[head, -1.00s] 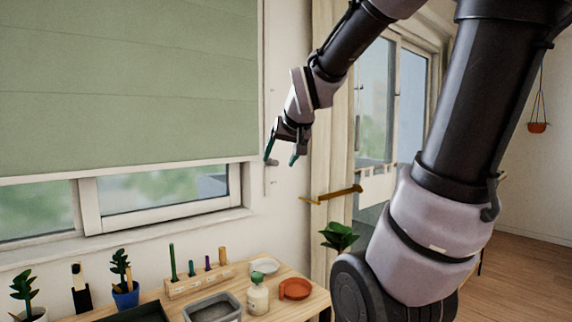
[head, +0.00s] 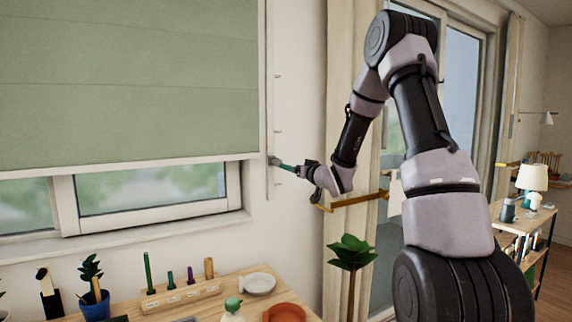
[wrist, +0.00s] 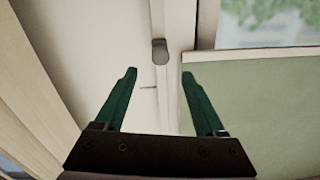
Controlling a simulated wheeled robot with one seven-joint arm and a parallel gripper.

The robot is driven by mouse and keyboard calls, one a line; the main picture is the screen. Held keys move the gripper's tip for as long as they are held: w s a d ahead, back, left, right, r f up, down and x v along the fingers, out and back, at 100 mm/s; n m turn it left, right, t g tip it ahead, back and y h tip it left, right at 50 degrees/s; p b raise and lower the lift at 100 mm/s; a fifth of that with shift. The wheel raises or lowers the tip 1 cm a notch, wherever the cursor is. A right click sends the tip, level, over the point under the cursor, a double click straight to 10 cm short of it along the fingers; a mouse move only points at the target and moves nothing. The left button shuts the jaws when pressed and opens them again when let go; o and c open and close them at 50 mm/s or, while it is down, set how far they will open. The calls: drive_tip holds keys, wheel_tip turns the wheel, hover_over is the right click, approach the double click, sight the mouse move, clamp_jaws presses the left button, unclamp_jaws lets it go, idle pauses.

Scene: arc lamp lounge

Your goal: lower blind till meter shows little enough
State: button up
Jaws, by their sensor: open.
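The green blind (head: 130,90) covers the upper part of the window, with a strip of glass (head: 150,188) bare below its bottom bar. A small grey knob (head: 273,160) sits on a pale vertical strip beside the blind's right edge. My gripper (head: 284,166) is level with the knob, pointing left at it. In the wrist view the knob (wrist: 160,50) lies between the lines of my open green fingers (wrist: 158,75), slightly beyond their tips. I cannot tell whether they touch it. No meter can be made out.
A leafy plant (head: 350,252) and a curtain (head: 345,100) stand to the right.

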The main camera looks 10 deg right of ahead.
sight(279, 163)
drive_tip(key=x, duration=1)
drive_tip(key=shift+w, duration=0.1)
clamp_jaws()
drive_tip(key=shift+f, duration=0.1)
idle(1.1)
